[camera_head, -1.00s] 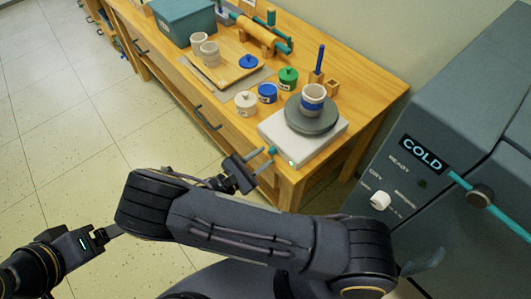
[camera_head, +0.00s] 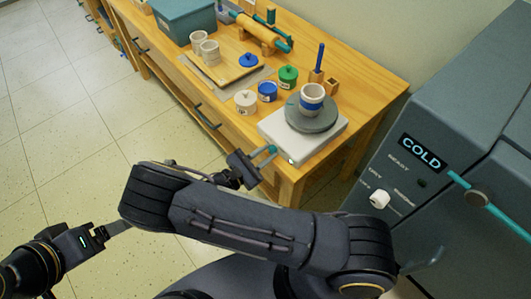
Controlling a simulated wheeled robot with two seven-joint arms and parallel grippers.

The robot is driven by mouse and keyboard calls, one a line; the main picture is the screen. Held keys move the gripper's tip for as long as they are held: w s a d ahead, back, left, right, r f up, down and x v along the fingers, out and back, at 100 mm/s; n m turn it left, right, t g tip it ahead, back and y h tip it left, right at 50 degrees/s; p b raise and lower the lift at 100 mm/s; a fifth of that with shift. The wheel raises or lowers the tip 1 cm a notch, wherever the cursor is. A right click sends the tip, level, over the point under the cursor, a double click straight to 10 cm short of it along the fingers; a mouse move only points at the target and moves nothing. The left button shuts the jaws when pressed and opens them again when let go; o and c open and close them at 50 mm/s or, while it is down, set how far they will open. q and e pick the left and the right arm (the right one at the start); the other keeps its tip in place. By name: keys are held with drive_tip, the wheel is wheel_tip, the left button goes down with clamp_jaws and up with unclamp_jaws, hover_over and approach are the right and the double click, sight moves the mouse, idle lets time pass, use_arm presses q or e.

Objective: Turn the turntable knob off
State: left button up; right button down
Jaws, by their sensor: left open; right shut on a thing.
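The turntable is a white square base (camera_head: 327,146) with a grey round wheel (camera_head: 303,124) on top, at the front corner of the wooden table. A white cup with a blue band (camera_head: 311,97) stands on the wheel. A teal knob (camera_head: 269,151) sticks out of the base's left front side. My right gripper (camera_head: 264,156) is shut on the knob, and its fingers hide part of it. A small pale light (camera_head: 291,161) shows on the base's front edge. My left gripper (camera_head: 116,228) is open and empty, low at the left over the floor.
Lidded pots in white (camera_head: 245,103), blue (camera_head: 267,92) and green (camera_head: 288,77) stand left of the wheel. Wooden blocks, one holding a blue tool (camera_head: 320,58), stand behind. A grey kiln (camera_head: 440,130) with a white dial is at the right. The floor at left is clear.

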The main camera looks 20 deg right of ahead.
drive_tip(key=shift+n, duration=3.2)
drive_tip(key=c, duration=1.5)
unclamp_jaws()
drive_tip(key=shift+c, duration=0.2)
drive_tip(key=shift+a, duration=0.15)
drive_tip(key=b+v, duration=0.1)
drive_tip(key=v, duration=0.6)
drive_tip(key=shift+s+a+b, duration=0.15)
drive_tip(key=shift+a+b, duration=0.15)
